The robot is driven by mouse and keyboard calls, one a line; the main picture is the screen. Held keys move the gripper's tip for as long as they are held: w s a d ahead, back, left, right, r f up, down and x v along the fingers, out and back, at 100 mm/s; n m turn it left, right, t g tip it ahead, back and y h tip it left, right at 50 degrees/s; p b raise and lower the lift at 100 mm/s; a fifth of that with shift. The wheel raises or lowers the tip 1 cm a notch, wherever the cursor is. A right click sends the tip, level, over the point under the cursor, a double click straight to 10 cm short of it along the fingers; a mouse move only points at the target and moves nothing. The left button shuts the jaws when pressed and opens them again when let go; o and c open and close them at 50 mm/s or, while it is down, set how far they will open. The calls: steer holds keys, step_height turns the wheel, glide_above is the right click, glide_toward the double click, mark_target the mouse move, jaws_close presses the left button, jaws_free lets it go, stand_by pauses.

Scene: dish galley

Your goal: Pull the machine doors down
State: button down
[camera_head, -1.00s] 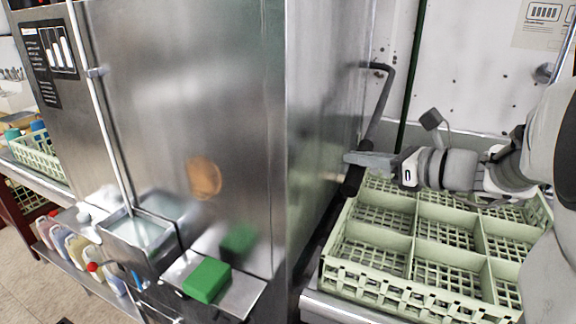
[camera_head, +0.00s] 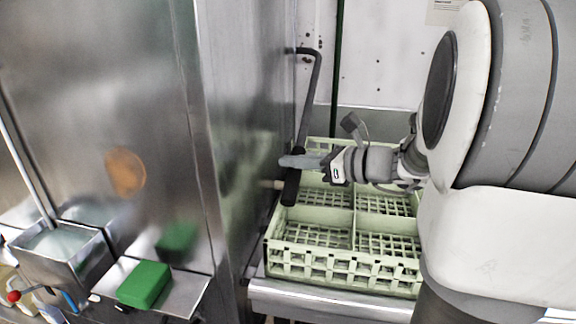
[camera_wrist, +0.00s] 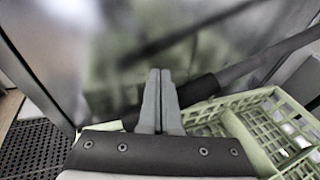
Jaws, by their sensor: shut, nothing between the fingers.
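The steel dish machine (camera_head: 150,90) fills the left of the head view. Its side door panel (camera_head: 240,120) faces the rack; I cannot tell how far down the doors are. A bent dark handle bar (camera_head: 311,90) ends in a black grip (camera_head: 291,190) beside that panel. My gripper (camera_head: 284,161) is shut and empty, its fingertips crossing over the upper part of the grip in the head view. In the wrist view the shut fingers (camera_wrist: 158,85) lie in front of the black grip (camera_wrist: 198,92), with the steel panel (camera_wrist: 120,25) behind. Contact is unclear.
A pale green dish rack (camera_head: 345,265) sits on the steel table (camera_head: 335,299) under my gripper. A green block (camera_head: 144,284) rests on a small shelf at the machine's front, beside a steel basin (camera_head: 55,242). The wall is behind.

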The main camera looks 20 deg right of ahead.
steer(key=shift+r, duration=0.55)
steer(key=p+v, duration=0.4)
steer(key=v, duration=0.6)
steer(key=shift+f, duration=0.1)
stand_by(0.3)
